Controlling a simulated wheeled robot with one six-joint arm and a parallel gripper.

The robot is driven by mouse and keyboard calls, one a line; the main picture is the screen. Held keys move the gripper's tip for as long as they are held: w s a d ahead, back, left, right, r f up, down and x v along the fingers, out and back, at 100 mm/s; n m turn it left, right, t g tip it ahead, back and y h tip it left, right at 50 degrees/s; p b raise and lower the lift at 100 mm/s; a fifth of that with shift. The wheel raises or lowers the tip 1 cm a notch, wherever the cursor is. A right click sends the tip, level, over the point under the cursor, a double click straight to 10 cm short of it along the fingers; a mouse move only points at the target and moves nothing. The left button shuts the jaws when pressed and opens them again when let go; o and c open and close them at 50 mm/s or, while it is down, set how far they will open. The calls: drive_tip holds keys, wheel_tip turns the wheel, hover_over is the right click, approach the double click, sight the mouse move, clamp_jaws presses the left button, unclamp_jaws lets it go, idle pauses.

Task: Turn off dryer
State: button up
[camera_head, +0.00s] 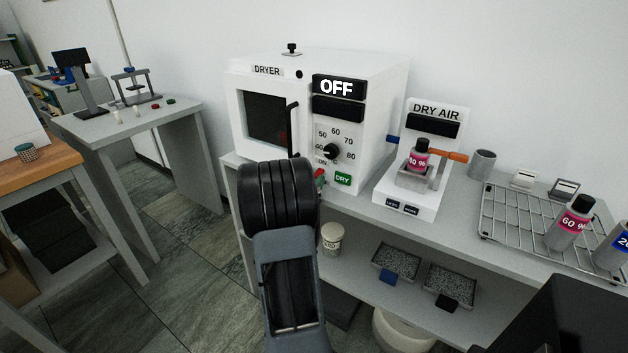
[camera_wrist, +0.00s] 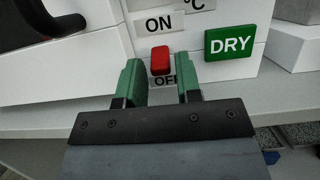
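The dryer (camera_head: 365,125) is a white box on the grey bench, with a dark window, a black door handle (camera_head: 293,130) and a display (camera_head: 338,87) reading OFF. Its temperature knob (camera_head: 331,151) is black. In the wrist view, the red switch (camera_wrist: 160,60) sits between the ON label above and the OFF label below, covering part of the OFF label. My gripper (camera_wrist: 160,72) is open, its green fingers apart on either side of the switch's lower end. I cannot tell whether they touch it. In the head view my arm mostly hides the gripper.
A green DRY button (camera_wrist: 231,44) lies just right of the switch. The DRY AIR unit (camera_head: 436,120), holding a pink-labelled bottle (camera_head: 419,155), stands right of the dryer. A wire rack (camera_head: 510,225) with bottles is further right. A lower shelf holds trays (camera_head: 396,262).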

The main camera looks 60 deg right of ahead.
drive_tip(key=v, duration=1.3)
drive_tip(key=shift+a, duration=0.2)
drive_tip(key=shift+f, duration=0.1)
